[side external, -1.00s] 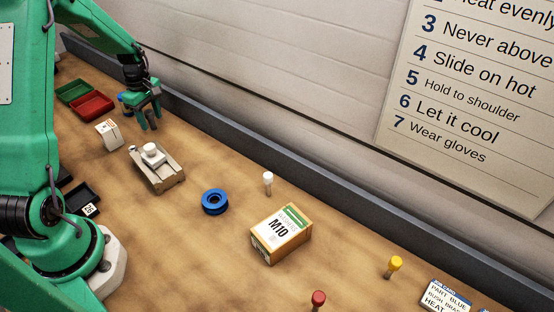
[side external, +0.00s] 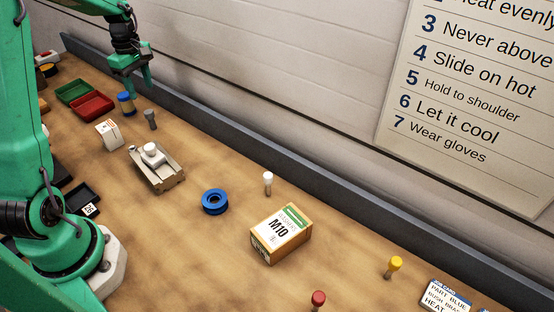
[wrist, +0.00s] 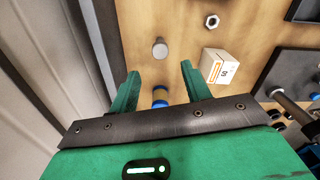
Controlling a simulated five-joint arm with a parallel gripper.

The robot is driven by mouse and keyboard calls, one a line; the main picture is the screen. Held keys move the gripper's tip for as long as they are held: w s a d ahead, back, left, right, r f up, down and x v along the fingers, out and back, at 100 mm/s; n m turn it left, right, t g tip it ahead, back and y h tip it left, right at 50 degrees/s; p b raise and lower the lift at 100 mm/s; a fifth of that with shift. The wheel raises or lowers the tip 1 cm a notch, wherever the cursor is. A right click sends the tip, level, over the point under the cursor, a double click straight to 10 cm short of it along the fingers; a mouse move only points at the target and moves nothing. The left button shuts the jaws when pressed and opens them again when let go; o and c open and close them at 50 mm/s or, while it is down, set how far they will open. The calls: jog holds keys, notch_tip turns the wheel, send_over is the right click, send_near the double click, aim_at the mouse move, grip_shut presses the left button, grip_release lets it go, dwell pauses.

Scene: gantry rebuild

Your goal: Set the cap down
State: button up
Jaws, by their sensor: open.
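A grey cap with a round, wider top, which I take to be the task's cap, (side external: 150,118) stands upright on the bench near the back ledge. From above, it shows as a grey disc in the wrist view (wrist: 160,49). My gripper (side external: 138,84) is open and empty, raised above the bench, up and left of the cap in the side view. In the wrist view, my spread fingers (wrist: 160,72) have the cap beyond their tips, apart from them.
A white box (side external: 109,135), green tray (side external: 72,89) and red tray (side external: 92,107) are nearby. A fixture (side external: 165,180) and blue ring (side external: 214,201) lie nearer the camera. The back ledge (side external: 250,154) borders the bench.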

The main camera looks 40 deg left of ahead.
jog(key=shift+d, duration=0.1)
dwell(0.4)
jog(key=d+r+m+t, duration=0.1)
jog(key=d+r+m, duration=0.45)
jog(key=d, duration=0.25)
jog(key=s+d+r+m+t, duration=0.2)
jog(key=s+d+r+m, duration=0.1)
jog(key=s+d+m, duration=0.4)
jog(key=s+d+r+m+t, duration=0.2)
jog(key=s+d+r+m, duration=0.1)
jog(key=s+d+m, duration=0.5)
jog(key=d, duration=0.3)
jog(key=shift+d+r+t, duration=0.15)
jog(key=shift+d+t, duration=0.15)
jog(key=shift+d, duration=0.1)
